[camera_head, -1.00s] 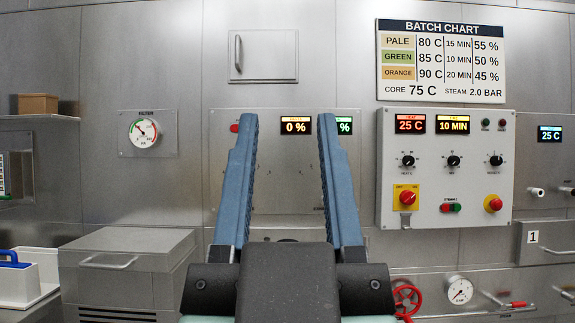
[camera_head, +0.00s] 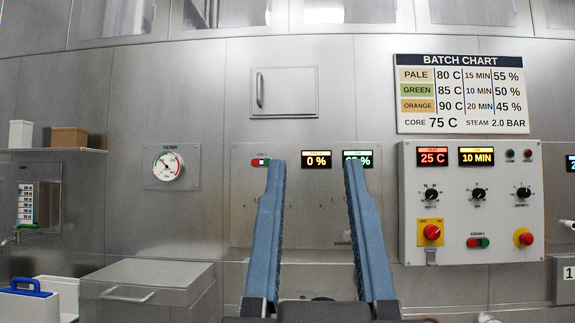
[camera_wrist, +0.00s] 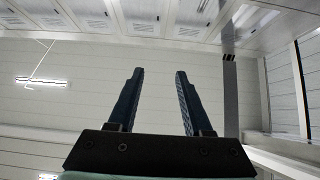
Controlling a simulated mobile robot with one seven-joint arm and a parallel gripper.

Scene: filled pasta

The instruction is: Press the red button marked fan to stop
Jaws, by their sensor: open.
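A small red button (camera_head: 257,162) sits on the grey back-wall panel (camera_head: 245,215). The small label above it is hard to read but seems to say fan. In the head view it shows just left of my gripper's left fingertip, which hides what lies to its right. My gripper (camera_head: 315,162) points up and forward, its two blue fingers apart with nothing between them. How far the fingertips are from the panel I cannot tell. In the wrist view my gripper (camera_wrist: 157,72) is also open and empty, against a pale wall and ceiling, with no button visible.
A control box (camera_head: 440,205) at right carries knobs, red buttons and a red-green steam pair (camera_head: 478,243). The panel displays (camera_head: 317,160) stand near the fingertips. A gauge (camera_head: 168,167) and a metal cabinet (camera_head: 145,290) are at left.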

